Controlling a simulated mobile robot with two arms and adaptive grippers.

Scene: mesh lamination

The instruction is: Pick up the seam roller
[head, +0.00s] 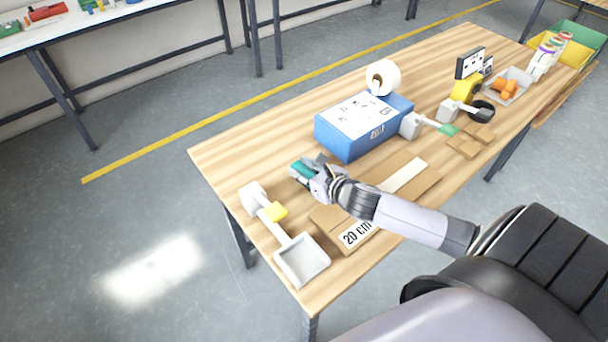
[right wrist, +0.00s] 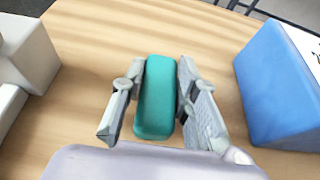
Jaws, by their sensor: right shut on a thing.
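The seam roller (right wrist: 155,97) shows as a rounded teal piece between the two grey fingers of my right gripper (right wrist: 160,105) in the right wrist view. The fingers are closed along both its sides. In the head view my right gripper (head: 312,170) is over the left part of the wooden table, and the teal end of the seam roller (head: 298,170) sticks out past the fingers. The rest of the seam roller is hidden by the gripper. I cannot tell whether it touches the table. My left gripper is not in view.
A blue box (head: 350,135) with a white tape roll (head: 383,77) behind it stands right of the gripper. A cardboard piece labelled 20 cm (head: 328,217) lies under my arm.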

